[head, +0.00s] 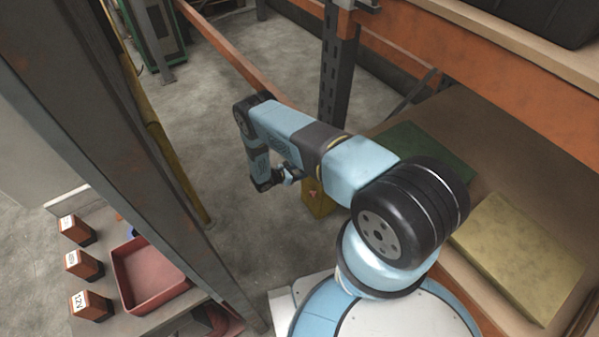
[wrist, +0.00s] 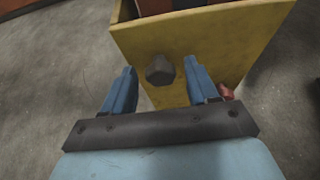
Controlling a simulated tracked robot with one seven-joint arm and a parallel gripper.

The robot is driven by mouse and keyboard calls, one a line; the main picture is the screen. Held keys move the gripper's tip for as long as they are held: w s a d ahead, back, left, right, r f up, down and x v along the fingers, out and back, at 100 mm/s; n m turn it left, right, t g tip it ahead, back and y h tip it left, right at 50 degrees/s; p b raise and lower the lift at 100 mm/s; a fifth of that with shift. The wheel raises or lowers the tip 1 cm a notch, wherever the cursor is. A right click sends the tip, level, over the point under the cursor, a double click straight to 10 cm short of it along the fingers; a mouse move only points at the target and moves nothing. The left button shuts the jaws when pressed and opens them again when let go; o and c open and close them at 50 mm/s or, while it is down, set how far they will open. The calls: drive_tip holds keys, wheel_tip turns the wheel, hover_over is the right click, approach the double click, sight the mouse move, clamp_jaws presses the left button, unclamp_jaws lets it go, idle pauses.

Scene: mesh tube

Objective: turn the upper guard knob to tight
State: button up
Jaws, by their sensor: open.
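A dark, faceted knob (wrist: 159,71) sits on the front face of a yellow guard (wrist: 205,40) in the wrist view. I cannot tell which way the knob is turned, and no tight marking is readable. My gripper (wrist: 159,66) is open, with one blue finger on each side of the knob in the picture. Some gap shows on both sides, and I cannot tell how deep the fingertips reach. In the head view the yellow guard (head: 320,204) is partly behind my arm, and my gripper (head: 290,174) is beside it. The knob is hidden there.
A small red part (wrist: 226,92) shows beside the right finger. An upright metal post (head: 338,70) stands behind my arm. An orange-beamed shelf (head: 500,60) is at right. A red tray (head: 146,275) and small boxes (head: 84,265) lie at lower left. Open floor (head: 225,130) lies left of my arm.

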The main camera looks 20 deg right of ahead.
drive_tip(key=c, duration=1)
drive_tip(key=shift+c, duration=0.2)
drive_tip(key=m+t, duration=0.2)
drive_tip(key=m, duration=0.1)
drive_tip(key=shift+s+t+y, duration=0.15)
drive_tip(key=shift+t+y, duration=0.15)
drive_tip(key=shift+y, duration=0.1)
drive_tip(key=m+t, duration=0.2)
drive_tip(key=m, duration=0.3)
drive_tip(key=shift+s+d+f+t, duration=0.1)
drive_tip(key=shift+s+f+t, duration=0.15)
drive_tip(key=shift+t, duration=0.15)
drive_tip(key=m, duration=0.1)
drive_tip(key=m+t, duration=0.1)
drive_tip(key=m, duration=0.1)
drive_tip(key=m+h, duration=0.1)
drive_tip(key=shift+s+d+f+m+t, duration=0.1)
drive_tip(key=shift+d+f+m+t, duration=0.05)
drive_tip(key=shift+f+m+t, duration=0.2)
drive_tip(key=m+h, duration=0.1)
drive_tip(key=m, duration=0.1)
drive_tip(key=m+t, duration=0.1)
drive_tip(key=m, duration=0.1)
drive_tip(key=shift+s+f+m+h, duration=0.15)
drive_tip(key=shift+m+h, duration=0.1)
drive_tip(key=shift+h, duration=0.15)
